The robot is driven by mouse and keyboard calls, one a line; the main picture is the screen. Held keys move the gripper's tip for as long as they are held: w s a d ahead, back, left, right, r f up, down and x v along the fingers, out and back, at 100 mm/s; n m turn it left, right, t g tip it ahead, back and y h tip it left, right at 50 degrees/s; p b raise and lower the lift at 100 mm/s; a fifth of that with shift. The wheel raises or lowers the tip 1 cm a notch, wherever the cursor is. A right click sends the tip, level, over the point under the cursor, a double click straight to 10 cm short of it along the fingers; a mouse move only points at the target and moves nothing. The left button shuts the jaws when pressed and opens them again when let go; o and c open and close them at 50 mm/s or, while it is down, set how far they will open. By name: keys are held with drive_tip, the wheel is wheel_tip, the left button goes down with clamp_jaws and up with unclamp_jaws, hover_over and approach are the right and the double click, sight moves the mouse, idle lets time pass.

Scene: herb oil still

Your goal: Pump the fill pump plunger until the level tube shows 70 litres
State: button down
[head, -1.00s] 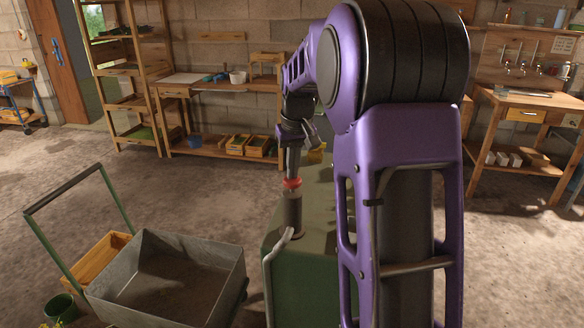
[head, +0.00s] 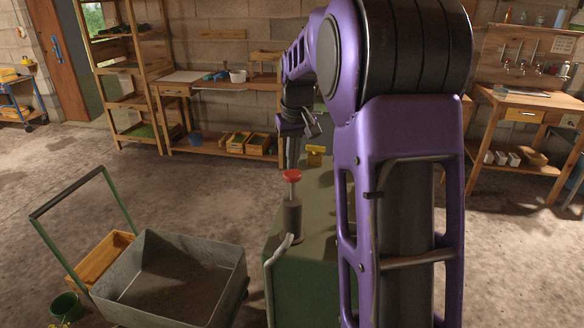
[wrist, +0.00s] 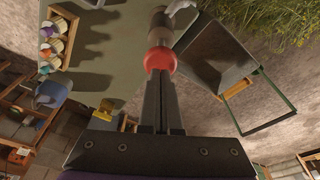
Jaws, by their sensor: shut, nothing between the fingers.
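The fill pump (head: 292,215) is a dark upright cylinder on top of a green cabinet (head: 310,283). Its plunger has a red knob (head: 292,176), raised on a short visible rod. My gripper (head: 291,165) is shut and empty, pointing down just behind and above the knob. In the wrist view the red knob (wrist: 160,61) lies just past the tips of my closed fingers (wrist: 160,78). I cannot tell whether the tips touch it. I do not make out the level tube or a reading; my arm covers much of the cabinet.
A grey metal cart (head: 165,283) stands left of the cabinet. A yellow object (head: 315,155) sits at the cabinet's far end. In the wrist view a wooden tray (wrist: 68,16) holds several small jars. Workbenches line the back wall; the floor at left is open.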

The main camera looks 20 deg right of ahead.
sight(293, 173)
wheel_tip(293, 173, up, 7)
idle(0.5)
drive_tip(key=shift+f, duration=0.15)
